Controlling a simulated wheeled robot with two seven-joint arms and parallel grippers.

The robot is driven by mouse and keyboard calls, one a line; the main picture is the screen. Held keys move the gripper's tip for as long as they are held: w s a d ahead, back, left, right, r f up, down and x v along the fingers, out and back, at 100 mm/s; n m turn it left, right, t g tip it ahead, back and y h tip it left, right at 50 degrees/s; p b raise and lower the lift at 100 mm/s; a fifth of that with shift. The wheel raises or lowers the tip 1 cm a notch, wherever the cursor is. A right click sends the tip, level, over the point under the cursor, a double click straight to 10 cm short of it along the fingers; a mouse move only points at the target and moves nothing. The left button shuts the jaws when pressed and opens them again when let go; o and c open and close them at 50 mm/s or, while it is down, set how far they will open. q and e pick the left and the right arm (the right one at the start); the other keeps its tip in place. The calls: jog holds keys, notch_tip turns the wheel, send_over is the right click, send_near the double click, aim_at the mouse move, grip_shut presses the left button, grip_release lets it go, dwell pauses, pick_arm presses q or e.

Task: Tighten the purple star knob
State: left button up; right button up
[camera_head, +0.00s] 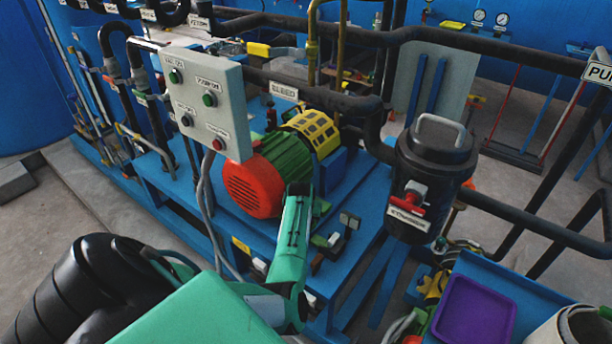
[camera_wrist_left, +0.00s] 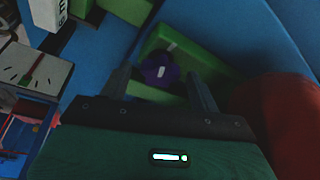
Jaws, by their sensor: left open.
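The purple star knob (camera_wrist_left: 160,70) shows in the left wrist view, on a green block-like part (camera_wrist_left: 168,45) with a small white mark on the knob. My left gripper (camera_wrist_left: 160,80) is open, with one dark finger on each side of the knob and a visible gap at both sides. Whether the fingertips are level with the knob or short of it I cannot tell. In the head view, my green left arm reaches to the front of the red and green motor (camera_head: 252,184); I cannot make out the knob there. My right gripper is not in view.
A grey control box (camera_head: 205,100) stands left of the motor. A black canister (camera_head: 436,152) with a red valve handle stands to the right. A purple tray (camera_head: 474,310) lies at lower right. In the left wrist view, a red rounded surface (camera_wrist_left: 285,115) is close on the right.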

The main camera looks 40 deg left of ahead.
pick_arm(q)
jog(key=v, duration=1.3)
jog(key=shift+s+r, duration=0.2)
jog(key=shift+r, duration=0.15)
jog(key=shift+d, duration=0.1)
